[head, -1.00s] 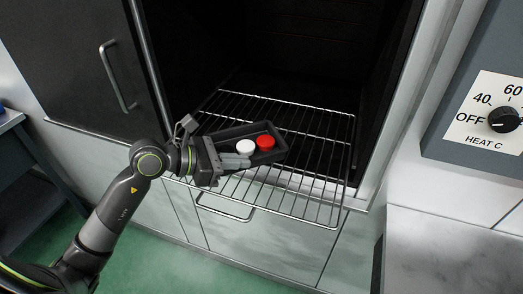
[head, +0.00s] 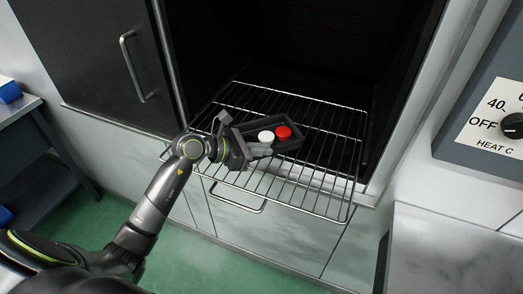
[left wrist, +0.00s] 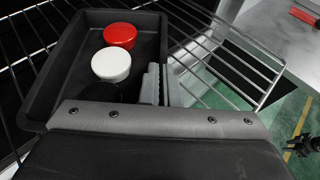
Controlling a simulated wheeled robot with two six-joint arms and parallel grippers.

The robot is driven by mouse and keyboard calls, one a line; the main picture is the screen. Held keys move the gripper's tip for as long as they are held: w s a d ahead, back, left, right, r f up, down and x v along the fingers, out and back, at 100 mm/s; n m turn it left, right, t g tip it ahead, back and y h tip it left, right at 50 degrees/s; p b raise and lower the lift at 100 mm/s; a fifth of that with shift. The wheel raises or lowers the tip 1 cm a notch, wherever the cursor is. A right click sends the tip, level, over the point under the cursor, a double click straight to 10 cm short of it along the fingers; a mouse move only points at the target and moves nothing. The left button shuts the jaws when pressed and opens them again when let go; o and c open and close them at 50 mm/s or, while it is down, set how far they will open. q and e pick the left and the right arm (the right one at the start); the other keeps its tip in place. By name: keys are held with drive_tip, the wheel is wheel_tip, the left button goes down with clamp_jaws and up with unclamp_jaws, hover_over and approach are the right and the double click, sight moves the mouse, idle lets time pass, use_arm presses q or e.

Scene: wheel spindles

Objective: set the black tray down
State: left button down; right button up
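The black tray (head: 288,147) is a shallow open box in the head view, over the wire rack that sticks out of the oven. A white-capped item (head: 266,136) and a red-capped item (head: 283,132) stand in it; both also show in the left wrist view, white (left wrist: 111,64) and red (left wrist: 120,35). A dark round shape (left wrist: 100,92) is near them there. My left gripper (left wrist: 162,85) is shut on the tray's side wall, one grey finger on each side. I cannot tell whether the tray touches the rack.
The wire rack (head: 330,190) has bare bars around the tray. The dark oven opening (head: 310,60) lies behind it, with the open door (head: 100,60) on the left. A control panel with a knob (head: 512,126) and a marble counter (head: 440,250) are on the right.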

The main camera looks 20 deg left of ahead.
use_arm(q)
drive_tip(key=shift+f, duration=0.7)
use_arm(e)
drive_tip(key=shift+a+r, duration=0.1)
drive_tip(key=shift+r, duration=0.05)
drive_tip(key=shift+a, duration=0.1)
use_arm(q)
drive_tip(key=c, duration=2.1)
unclamp_jaws()
drive_tip(key=shift+f, duration=0.2)
drive_tip(key=o, duration=0.4)
use_arm(e)
drive_tip(key=shift+a, duration=0.2)
use_arm(q)
drive_tip(key=shift+r, duration=0.1)
